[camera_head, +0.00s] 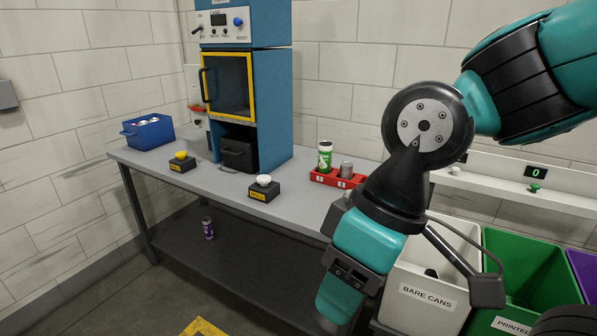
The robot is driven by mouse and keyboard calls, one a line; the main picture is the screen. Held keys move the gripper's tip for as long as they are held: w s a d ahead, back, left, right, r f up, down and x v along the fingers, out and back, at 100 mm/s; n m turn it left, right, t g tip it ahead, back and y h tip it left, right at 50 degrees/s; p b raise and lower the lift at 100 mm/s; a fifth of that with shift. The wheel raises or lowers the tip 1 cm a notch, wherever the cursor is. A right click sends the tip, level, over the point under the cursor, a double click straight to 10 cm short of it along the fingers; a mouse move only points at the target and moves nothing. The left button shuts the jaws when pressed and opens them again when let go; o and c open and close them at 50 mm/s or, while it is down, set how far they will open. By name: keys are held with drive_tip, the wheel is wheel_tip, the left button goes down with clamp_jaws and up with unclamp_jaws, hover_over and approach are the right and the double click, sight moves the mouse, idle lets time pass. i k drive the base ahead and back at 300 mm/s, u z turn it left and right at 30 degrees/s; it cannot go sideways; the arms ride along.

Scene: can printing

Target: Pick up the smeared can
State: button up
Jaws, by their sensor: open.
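A green-and-white can (325,157) stands upright in a red tray (330,180) on the grey bench. A bare grey can (347,170) stands just right of it in the same tray. A purple can (208,229) stands on the bench's lower shelf. I cannot make out a smear on any can from here. My gripper (343,285) is at the end of my teal and black arm, in front of the bench's right end. It is apart from all the cans; its jaws are open, with the gap between them not clearly seen.
A blue oven-like machine (272,110) stands on the bench (222,188). A blue bin (148,132), a yellow button (181,156) and a white button (264,180) are there too. White (460,315), green (530,262) and purple (585,272) bins stand at right.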

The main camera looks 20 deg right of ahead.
sight(325, 147)
drive_tip(key=u, duration=0.7)
drive_tip(key=i, duration=2.2)
drive_tip(key=z, duration=1.3)
drive_tip(key=i, duration=0.55)
drive_tip(key=z, duration=0.55)
